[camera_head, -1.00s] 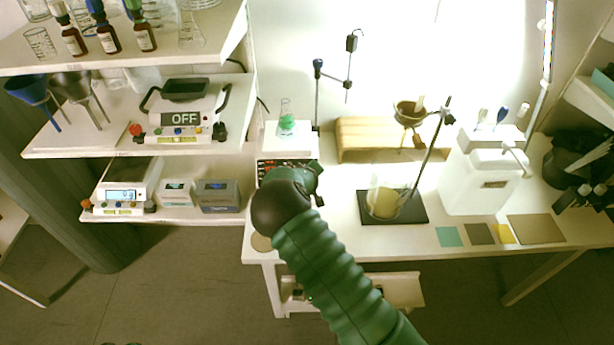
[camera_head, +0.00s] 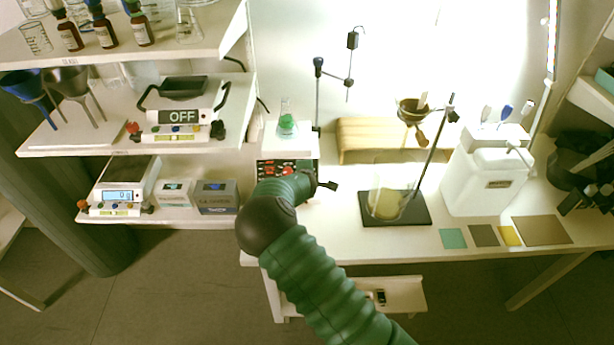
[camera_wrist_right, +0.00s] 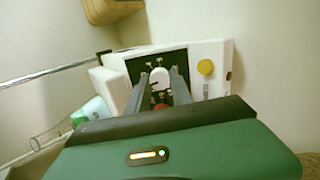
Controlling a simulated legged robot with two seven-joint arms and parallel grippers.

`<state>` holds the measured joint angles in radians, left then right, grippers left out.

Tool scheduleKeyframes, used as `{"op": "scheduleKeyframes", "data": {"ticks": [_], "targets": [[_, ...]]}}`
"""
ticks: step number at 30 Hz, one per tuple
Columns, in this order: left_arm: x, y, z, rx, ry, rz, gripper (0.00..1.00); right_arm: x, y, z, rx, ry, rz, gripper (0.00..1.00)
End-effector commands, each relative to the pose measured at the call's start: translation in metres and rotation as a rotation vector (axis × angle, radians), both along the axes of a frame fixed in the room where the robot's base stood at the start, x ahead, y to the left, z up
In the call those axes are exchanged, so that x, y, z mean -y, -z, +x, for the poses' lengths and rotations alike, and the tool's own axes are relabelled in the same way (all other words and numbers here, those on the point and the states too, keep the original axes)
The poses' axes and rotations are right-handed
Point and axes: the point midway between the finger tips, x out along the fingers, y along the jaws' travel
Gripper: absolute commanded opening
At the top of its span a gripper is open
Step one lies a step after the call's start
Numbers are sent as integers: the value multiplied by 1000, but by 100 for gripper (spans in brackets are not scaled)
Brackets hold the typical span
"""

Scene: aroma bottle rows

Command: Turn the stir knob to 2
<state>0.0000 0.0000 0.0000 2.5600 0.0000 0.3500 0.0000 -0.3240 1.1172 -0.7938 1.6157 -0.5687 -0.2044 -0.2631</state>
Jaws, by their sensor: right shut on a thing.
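The white stirrer hotplate (camera_head: 291,143) stands at the left end of the right-hand table, with a dark control panel (camera_head: 268,168) on its front. A flask with green contents (camera_head: 287,124) stands on its top plate. In the right wrist view, a white round knob (camera_wrist_right: 160,76) with a dark mark sits on the dark panel (camera_wrist_right: 143,63). My right gripper (camera_wrist_right: 158,80) has its two fingers on either side of this knob and is shut on it. The knob's setting is too small to read. In the head view my arm hides part of the panel. My left gripper is not in view.
A beaker with yellowish contents (camera_head: 387,204) stands on a dark stand base (camera_head: 420,216) to the right. A wooden shelf (camera_head: 375,140) is behind. A large white container (camera_head: 487,178) stands further right. A yellow round part (camera_wrist_right: 206,67) is beside the panel in the wrist view.

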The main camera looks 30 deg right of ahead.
Motion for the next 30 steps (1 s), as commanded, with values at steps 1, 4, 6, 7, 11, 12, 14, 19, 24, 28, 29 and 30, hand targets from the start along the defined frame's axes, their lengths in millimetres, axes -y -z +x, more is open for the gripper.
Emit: {"op": "scheduleKeyframes", "data": {"ticks": [1, 4, 6, 7, 11, 12, 14, 19, 24, 28, 29, 30], "targets": [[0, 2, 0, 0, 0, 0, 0, -3, 3, 0, -11, -18, -11, 0], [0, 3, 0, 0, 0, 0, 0, -3, 3, 0, -26, -41, -36, 0], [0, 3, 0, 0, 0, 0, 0, -2, 3, -1, -35, -53, -48, 0], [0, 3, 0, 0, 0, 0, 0, -3, 3, -1, -37, -57, -53, 0], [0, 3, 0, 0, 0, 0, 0, -3, 4, -1, -45, -70, -64, 0], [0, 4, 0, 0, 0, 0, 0, -3, 4, -1, -46, -72, -66, 0], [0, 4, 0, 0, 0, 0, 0, -3, 4, -1, -47, -73, -67, 0], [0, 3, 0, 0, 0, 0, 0, -3, 4, -1, -48, -74, -68, 0], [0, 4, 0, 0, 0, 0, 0, -3, 4, -1, -48, -73, -67, 31], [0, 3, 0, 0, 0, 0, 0, -2, 3, -1, -46, -72, -68, 48], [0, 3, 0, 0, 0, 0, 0, -2, 3, -1, -46, -72, -68, 49], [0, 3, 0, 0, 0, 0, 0, -2, 3, -1, -46, -72, -68, 49]]}}
